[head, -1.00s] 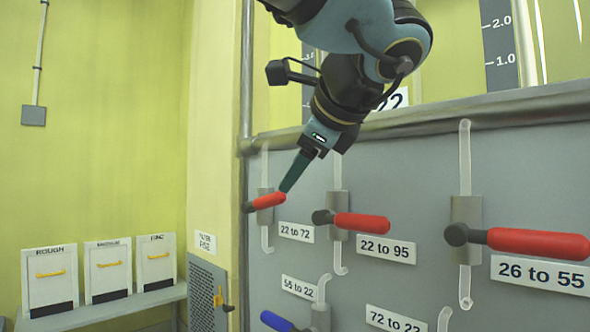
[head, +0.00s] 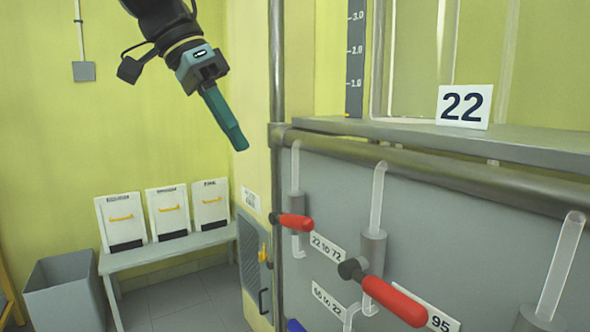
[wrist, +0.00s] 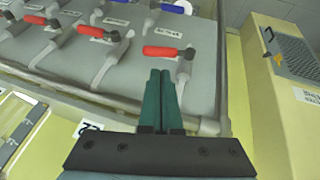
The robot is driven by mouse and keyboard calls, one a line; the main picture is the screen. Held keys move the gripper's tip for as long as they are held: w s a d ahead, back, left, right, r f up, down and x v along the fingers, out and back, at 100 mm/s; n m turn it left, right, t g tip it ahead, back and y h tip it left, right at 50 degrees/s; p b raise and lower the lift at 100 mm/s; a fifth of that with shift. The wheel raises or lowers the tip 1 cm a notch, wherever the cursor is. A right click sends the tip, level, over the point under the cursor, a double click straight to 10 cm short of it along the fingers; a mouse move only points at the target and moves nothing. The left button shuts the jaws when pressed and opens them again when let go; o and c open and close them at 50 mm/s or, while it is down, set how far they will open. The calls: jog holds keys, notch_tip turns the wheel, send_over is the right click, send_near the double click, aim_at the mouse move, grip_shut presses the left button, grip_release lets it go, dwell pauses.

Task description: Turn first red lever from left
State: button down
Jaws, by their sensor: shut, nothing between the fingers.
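The first red lever from the left (head: 294,222) is on the grey panel beside the "22 to 72" label. Its handle points right from a dark pivot, roughly level. It also shows in the wrist view (wrist: 160,52), just beyond my fingertips. My gripper (head: 238,146) is shut and empty, with its teal fingers held up and left of the lever in the head view, apart from it. The shut fingers also show in the wrist view (wrist: 160,78). A second red lever (head: 394,301) sits to the right on the same panel.
A pipe rail (head: 400,165) runs along the panel's top, below a ledge with a "22" sign (head: 464,106). A blue lever (head: 296,326) is lower down. A bench (head: 180,246) with white boxes and a grey bin (head: 64,290) stand left. Space around my gripper is clear.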

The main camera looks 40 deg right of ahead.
jog(key=p, duration=0.3)
send_near(293, 217)
jog(key=shift+h, duration=0.3)
jog(key=x, duration=0.6)
jog(key=shift+s+f, duration=0.1)
jog(key=shift+f, duration=0.4)
jog(key=shift+a, duration=0.1)
